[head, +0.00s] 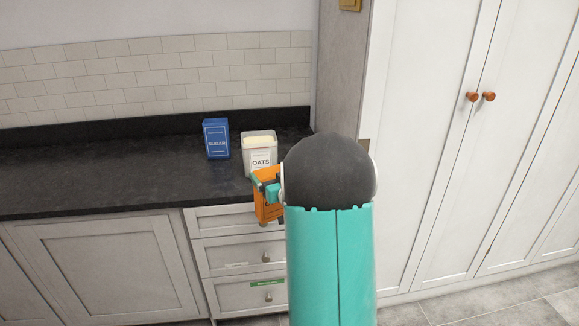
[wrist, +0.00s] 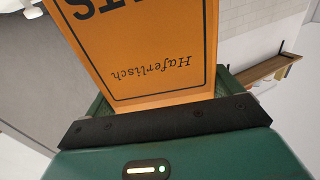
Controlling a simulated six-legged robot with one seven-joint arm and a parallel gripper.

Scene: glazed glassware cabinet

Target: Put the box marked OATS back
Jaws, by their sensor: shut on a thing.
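My gripper (head: 266,182) is shut on an orange box (head: 265,208), held in front of the counter's front edge. In the wrist view the orange box (wrist: 150,45) sits between the green fingers (wrist: 160,100). Its print is upside down: large letters ending in "TS", cut off by the frame, and "Haferlisch". A pale, squarish container (head: 259,152) with an OATS label stands upright on the dark counter, just behind my gripper. In the head view my arm hides what lies to the right of the held box.
A blue box marked SUGAR (head: 216,139) stands left of the pale container. The dark counter (head: 100,170) is clear further left. Below it are drawers (head: 236,255) and a cupboard door (head: 108,265). Tall white doors (head: 425,130) stand to the right. The wrist view shows a wooden ledge (wrist: 262,74).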

